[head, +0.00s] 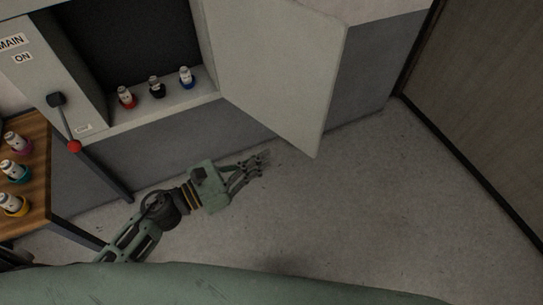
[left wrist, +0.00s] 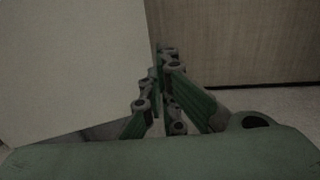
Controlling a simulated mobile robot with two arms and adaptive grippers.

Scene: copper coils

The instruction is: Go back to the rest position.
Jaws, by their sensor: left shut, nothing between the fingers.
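My left gripper (head: 262,159) reaches in from the lower left in the head view and points right, above the grey floor below the open cabinet door. It is shut and empty. Its closed fingers also show in the left wrist view (left wrist: 163,75), beside the pale door panel. My right gripper is not in view.
The open cabinet door (head: 285,70) hangs just beyond my left gripper. Inside the cabinet stand a red coil (head: 127,97), a black coil (head: 157,87) and a blue coil (head: 186,77). A wooden table (head: 38,190) with more coils is at left. Floor at right (head: 390,200) is clear.

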